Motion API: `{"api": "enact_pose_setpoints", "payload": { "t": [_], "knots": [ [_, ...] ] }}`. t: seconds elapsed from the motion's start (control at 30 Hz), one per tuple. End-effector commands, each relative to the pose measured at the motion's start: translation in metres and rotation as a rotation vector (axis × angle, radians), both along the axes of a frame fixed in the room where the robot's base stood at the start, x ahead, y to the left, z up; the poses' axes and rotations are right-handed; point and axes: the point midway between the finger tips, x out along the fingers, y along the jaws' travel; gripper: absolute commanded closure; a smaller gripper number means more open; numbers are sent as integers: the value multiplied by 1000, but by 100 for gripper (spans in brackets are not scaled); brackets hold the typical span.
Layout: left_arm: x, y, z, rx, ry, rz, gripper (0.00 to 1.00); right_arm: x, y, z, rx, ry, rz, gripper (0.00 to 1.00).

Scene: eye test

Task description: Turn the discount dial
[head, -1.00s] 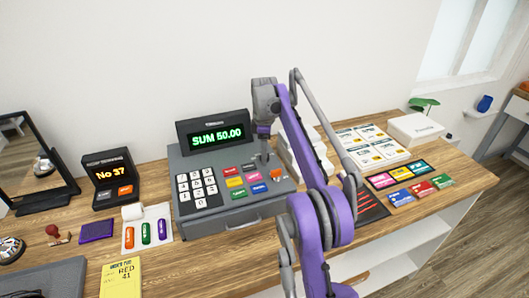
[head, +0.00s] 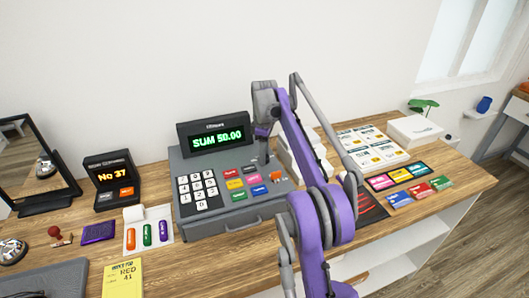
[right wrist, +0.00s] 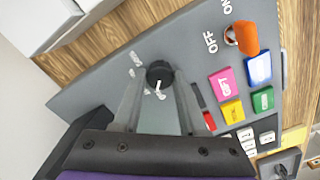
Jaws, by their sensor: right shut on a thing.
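The discount dial is a small round black knob (right wrist: 160,74) with a white pointer line, on the grey top of the cash register (right wrist: 105,75). Pale markings lie beside the dial. My right gripper (right wrist: 160,82) is shut on the dial, with one finger on each side. In the head view, the register (head: 228,218) stands on the wooden counter and its display (head: 217,138) reads SUM 50.00. My right gripper (head: 264,158) reaches down to the register's back right there, and the dial is hidden behind it. My left gripper is not in view.
An orange switch (right wrist: 246,38) with ON and OFF labels stands near the dial, with coloured keys (right wrist: 226,83) beyond. A box reading No 37 (head: 112,180) is left of the register. Cards (head: 410,182) and a white box (head: 415,130) are at the right.

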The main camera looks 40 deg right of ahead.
Motion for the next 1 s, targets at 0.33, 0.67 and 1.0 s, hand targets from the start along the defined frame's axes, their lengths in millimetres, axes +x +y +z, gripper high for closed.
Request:
{"api": "enact_pose_setpoints", "payload": {
  "t": [0.33,0.67,1.0],
  "knots": [
    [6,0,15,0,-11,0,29,0,0,1,0,1,-264,100],
    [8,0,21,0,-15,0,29,0,0,0,0,1,-418,100],
    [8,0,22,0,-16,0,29,0,0,0,0,1,-455,100]
  ]
}}
